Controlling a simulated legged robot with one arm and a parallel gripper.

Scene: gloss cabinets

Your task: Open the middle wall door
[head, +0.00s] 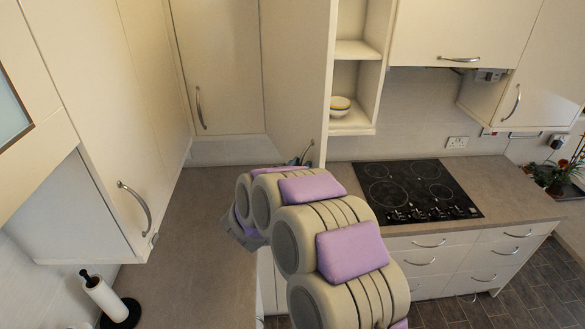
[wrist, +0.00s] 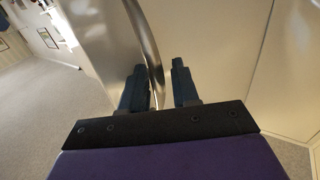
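A cream wall door (head: 295,70) stands to the right of the corner door, with a curved silver handle (head: 307,150) at its lower edge. My gripper (head: 297,161) is at that handle in the head view, mostly hidden behind my arm. In the wrist view, my gripper (wrist: 158,88) has its two dark fingers apart. A curved silver handle (wrist: 147,45) runs down between them, close to the left finger, with a gap to the right finger. I cannot tell whether the left finger touches it. The door looks shut.
The corner door (head: 220,65) and the left wall door (head: 100,130) have similar handles. An open shelf (head: 352,128) holds bowls (head: 340,106). Below are the grey worktop (head: 160,240), a black hob (head: 415,192) and a paper roll (head: 103,297).

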